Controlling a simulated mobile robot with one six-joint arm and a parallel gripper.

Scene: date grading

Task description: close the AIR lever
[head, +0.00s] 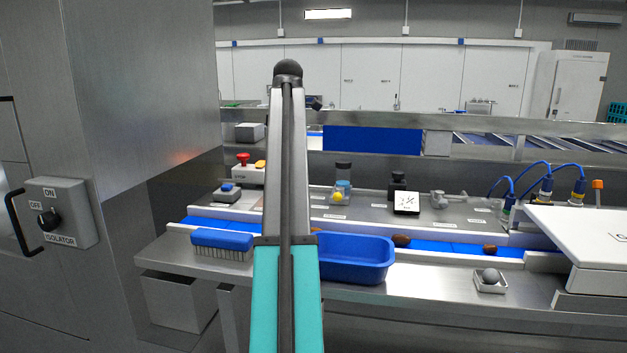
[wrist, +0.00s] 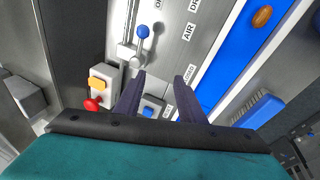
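In the wrist view, a lever with a round blue knob (wrist: 143,32) stands on a metal valve body on the grey panel, beside the AIR label (wrist: 188,32). Its thin handle runs down from the knob to the valve. A small ON mark shows above it. My gripper (wrist: 164,73) has its two dark fingers apart with nothing between them. The knob lies beyond the fingertips, up and to the left, apart from them. In the head view my arm stands in front of the panel, and I cannot make out the lever or the fingers there.
A box with a red and an orange button (wrist: 98,90) and a small blue-button box (wrist: 150,107) sit close to my fingers. A blue belt (wrist: 232,50) and a blue brush (wrist: 258,110) lie right. A blue tub (head: 352,262) stands at the panel's front.

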